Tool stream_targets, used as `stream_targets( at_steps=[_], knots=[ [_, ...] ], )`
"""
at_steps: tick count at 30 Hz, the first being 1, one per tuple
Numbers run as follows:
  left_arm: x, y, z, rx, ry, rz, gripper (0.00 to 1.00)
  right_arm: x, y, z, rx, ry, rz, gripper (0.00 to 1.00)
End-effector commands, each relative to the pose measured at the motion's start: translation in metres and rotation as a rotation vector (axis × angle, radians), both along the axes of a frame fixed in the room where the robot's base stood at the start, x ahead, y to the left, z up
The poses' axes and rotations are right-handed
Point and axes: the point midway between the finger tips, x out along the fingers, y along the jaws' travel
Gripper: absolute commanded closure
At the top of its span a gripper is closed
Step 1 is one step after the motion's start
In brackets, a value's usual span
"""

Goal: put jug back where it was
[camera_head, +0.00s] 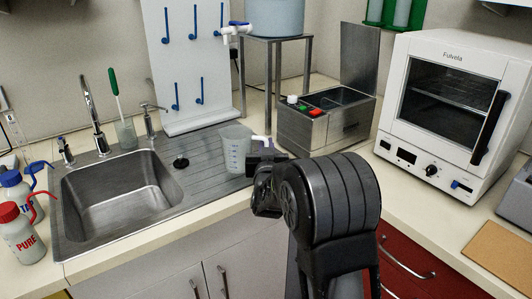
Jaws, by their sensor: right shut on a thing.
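The jug (235,150) is a translucent measuring jug with graduation marks. It is upright over the right part of the sink's ribbed drainboard; I cannot tell whether its base touches the surface. My right gripper (260,147) is at the jug's right side, shut on it around the handle area. The gripper and my dark arm hide the handle and the fingertips. My left gripper is not in view.
The sink basin (120,197) and tap (97,120) lie to the left. A white pegboard (188,60) stands behind. An oven (455,105) is at right. Bottles (20,232) stand at far left.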

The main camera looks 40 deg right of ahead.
Motion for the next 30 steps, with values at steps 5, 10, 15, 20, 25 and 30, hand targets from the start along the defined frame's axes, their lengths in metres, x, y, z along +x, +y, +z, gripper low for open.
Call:
stream_targets(
  at_steps=[5,10,15,20,25,30],
  knots=[
    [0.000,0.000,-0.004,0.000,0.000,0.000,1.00,0.000,0.000,-0.021,-0.001,0.002,0.000,1.00],
    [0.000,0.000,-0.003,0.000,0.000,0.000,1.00,0.000,0.000,-0.021,0.001,-0.001,0.001,1.00],
    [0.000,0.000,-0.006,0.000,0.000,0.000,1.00,0.000,0.000,-0.024,0.001,-0.001,0.001,1.00],
    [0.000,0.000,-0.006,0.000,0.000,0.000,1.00,0.000,0.000,-0.024,0.001,0.001,0.001,0.79],
    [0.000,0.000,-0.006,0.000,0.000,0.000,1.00,0.000,0.000,-0.023,0.001,0.001,0.001,0.67],
    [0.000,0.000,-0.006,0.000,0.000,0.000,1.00,0.000,0.000,-0.023,0.001,0.001,0.001,0.67]
  ],
)
